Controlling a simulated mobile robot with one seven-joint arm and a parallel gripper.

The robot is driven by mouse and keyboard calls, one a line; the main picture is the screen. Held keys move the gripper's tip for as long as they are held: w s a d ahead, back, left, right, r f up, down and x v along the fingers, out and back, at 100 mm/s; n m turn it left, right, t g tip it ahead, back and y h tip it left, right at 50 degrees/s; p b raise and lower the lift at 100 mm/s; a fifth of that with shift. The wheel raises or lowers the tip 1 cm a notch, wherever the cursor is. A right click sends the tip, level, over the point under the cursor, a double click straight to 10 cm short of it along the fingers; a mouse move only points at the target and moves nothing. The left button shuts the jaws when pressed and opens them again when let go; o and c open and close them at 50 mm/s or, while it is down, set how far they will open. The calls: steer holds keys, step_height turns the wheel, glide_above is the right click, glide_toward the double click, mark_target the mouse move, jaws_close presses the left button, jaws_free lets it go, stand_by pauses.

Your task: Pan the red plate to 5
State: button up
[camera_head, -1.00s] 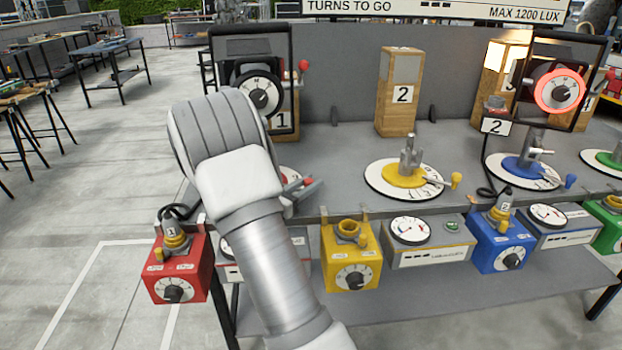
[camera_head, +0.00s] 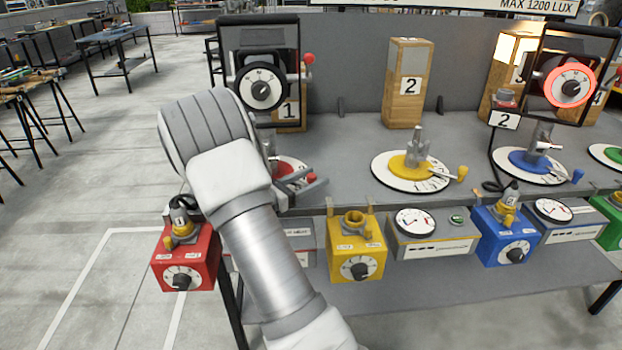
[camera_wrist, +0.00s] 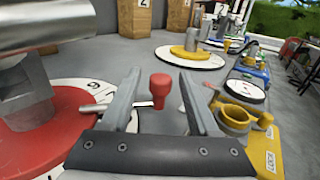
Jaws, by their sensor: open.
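The red plate (camera_wrist: 60,125) is a red disc on a white numbered dial, with a grey post standing on it. In the head view the red plate (camera_head: 290,168) is mostly hidden behind my arm. Its red knob handle (camera_wrist: 160,86) stands at the dial's edge, between the two fingers in the wrist view. My gripper (camera_wrist: 158,88) is open around the red knob, with gaps at both sides. In the head view my gripper (camera_head: 305,183) is at the red dial's right side. The number at the pointer cannot be read.
The yellow plate (camera_head: 412,168) and blue plate (camera_head: 530,162) stand to the right. Red (camera_head: 184,262), yellow (camera_head: 356,252) and blue (camera_head: 507,242) boxes hang along the bench's front edge.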

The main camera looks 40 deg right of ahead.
steer(key=a, duration=0.5)
steer(key=s+a+p, duration=0.1)
steer(key=a, duration=0.5)
steer(key=a+p, duration=0.1)
steer(key=a, duration=0.5)
steer(key=shift+s+a, duration=0.15)
steer(key=shift+a, duration=0.1)
